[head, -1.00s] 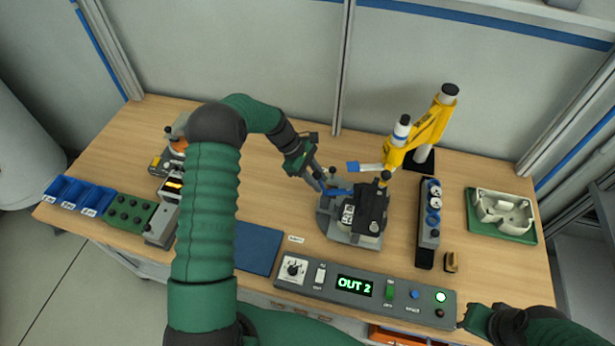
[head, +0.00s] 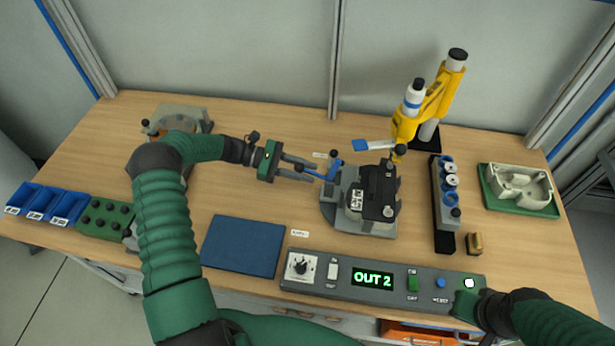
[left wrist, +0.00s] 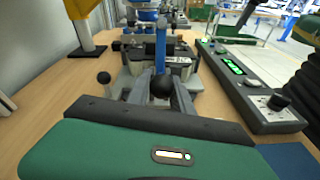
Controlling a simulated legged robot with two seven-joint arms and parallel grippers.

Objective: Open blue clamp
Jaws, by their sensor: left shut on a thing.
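In the left wrist view the blue lever (left wrist: 160,48) stands up behind a black ball knob (left wrist: 162,88) between my fingers. A second black knob on a stalk (left wrist: 103,78) stands to the left. My right gripper (head: 468,300) is by the control panel's right end; its jaws are unclear.
The control panel (head: 310,290) reads OUT 2 along the front edge. A yellow stand (head: 428,105) is behind the fixture. A rack (head: 443,235) and green tray (head: 535,208) lie right. A blue mat (head: 243,247) and blue bins (head: 68,205) lie left.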

